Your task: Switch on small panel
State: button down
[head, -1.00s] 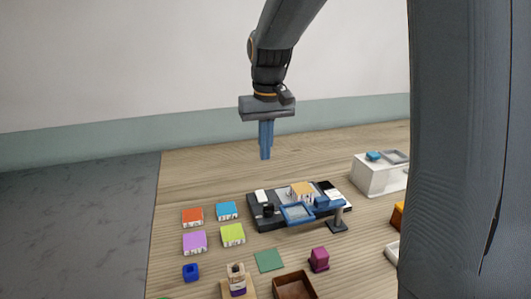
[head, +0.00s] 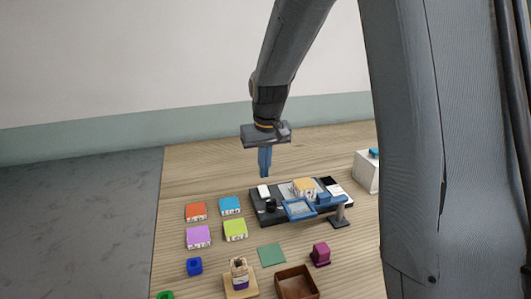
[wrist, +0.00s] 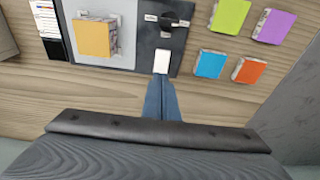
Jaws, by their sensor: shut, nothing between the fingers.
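A small white panel (head: 263,191) is at the left back corner of a dark board (head: 262,214). In the wrist view the white panel (wrist: 161,61) lies at the board's near edge, just beyond my fingertips. My gripper (head: 265,174) points down with its blue fingers together and empty. It is just behind and above the white panel in the head view. In the wrist view the fingertips (wrist: 160,78) reach nearly to the panel; I cannot tell whether they touch. No marking or light shows on the panel.
The board also carries a yellow block (head: 303,187), a black knob (head: 270,205) and a blue-framed piece (head: 298,209) on a stand. Several coloured blocks, such as the blue one (head: 230,206), stand to the left. A white box (head: 366,172) is at right. The table behind the board is clear.

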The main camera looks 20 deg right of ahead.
aim_at(265, 191)
jog(key=shift+w+f+p, duration=0.2)
jog(key=shift+f+p, duration=0.05)
jog(key=shift+f, duration=0.95)
jog(key=shift+w+f+p, duration=0.15)
jog(key=shift+f+p, duration=0.1)
jog(key=shift+f, duration=0.9)
jog(key=shift+w+f+g, duration=0.1)
jog(key=shift+f+g, duration=0.1)
jog(key=shift+g, duration=0.1)
jog(key=shift+s, duration=0.2)
jog(key=shift+s+r+p, duration=0.1)
jog(key=shift+s+p, duration=0.55)
